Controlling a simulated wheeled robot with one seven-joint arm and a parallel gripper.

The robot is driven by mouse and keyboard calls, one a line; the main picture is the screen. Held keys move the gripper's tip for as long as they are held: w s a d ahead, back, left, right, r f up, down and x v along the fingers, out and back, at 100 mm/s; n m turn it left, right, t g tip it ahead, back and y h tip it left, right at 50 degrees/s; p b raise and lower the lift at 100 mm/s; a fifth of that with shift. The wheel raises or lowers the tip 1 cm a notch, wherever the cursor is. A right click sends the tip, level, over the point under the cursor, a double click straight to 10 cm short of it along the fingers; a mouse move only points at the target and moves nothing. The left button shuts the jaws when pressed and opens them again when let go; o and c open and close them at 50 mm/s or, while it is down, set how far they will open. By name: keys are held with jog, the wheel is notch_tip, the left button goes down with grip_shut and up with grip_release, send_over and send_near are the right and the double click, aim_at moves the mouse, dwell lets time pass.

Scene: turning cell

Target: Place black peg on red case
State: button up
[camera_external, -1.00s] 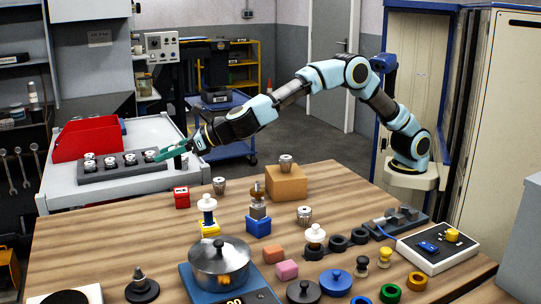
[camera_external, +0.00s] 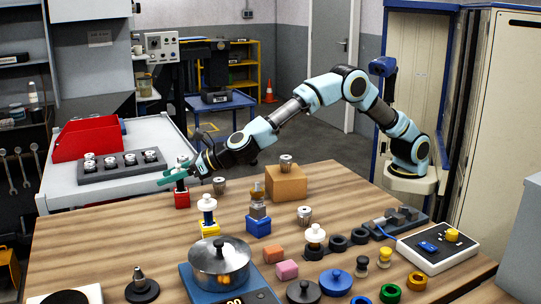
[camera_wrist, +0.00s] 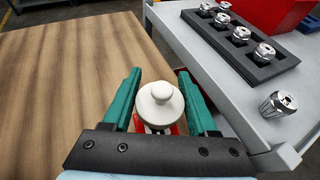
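The red case (camera_external: 182,201) stands at the table's back left. A peg (camera_external: 182,185) with a dark lower part stands upright over it, apparently resting on it. In the wrist view the peg shows from above as a pale round top (camera_wrist: 160,104) with a knob, and some red of the case shows below it. My gripper (camera_external: 170,177) has green fingers, one on each side of the peg. In the wrist view the gripper (camera_wrist: 159,76) looks open, with narrow gaps between the pale top and the fingers. The peg's lower body is mostly hidden there.
A grey trolley (camera_external: 75,198) with a foam holder (camera_external: 122,171) and a red bin (camera_external: 88,140) is close at the left. A metal collet (camera_external: 219,185), a yellow case (camera_external: 211,229) with a white-topped part and a wooden block (camera_external: 286,184) stand near.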

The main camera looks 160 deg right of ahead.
jog(key=o, duration=0.4)
jog(key=shift+c, duration=0.2)
jog(key=shift+r, duration=0.15)
jog(key=shift+a+r, duration=0.1)
jog(key=b+v, duration=0.2)
jog(key=v, duration=0.9)
jog(key=shift+a+r+b, duration=0.2)
jog(key=shift+a+b, duration=0.1)
jog(key=shift+a, duration=0.05)
jog(key=shift+s, duration=0.1)
